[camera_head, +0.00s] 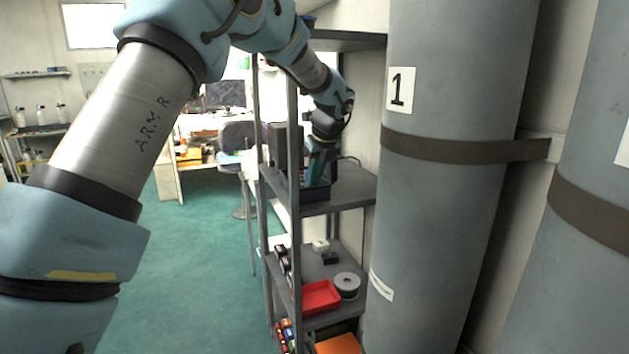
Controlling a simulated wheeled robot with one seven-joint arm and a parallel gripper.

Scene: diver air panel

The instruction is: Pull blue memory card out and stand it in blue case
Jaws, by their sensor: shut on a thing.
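My gripper (317,168) points down over the middle shelf of the grey rack. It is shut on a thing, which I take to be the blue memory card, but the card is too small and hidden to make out. A dark, bluish open-topped box (316,194) stands on that shelf just below my gripper. I cannot tell whether it is the blue case, or whether the gripper touches it. A dark upright device (293,143) stands behind, partly hidden by the rack post.
The grey shelf (352,186) has free room to the right of the box. Rack posts (294,240) stand close in front. A red tray (318,297) and grey spool (347,286) sit on the shelf below. A large grey cylinder (440,220) stands close at right.

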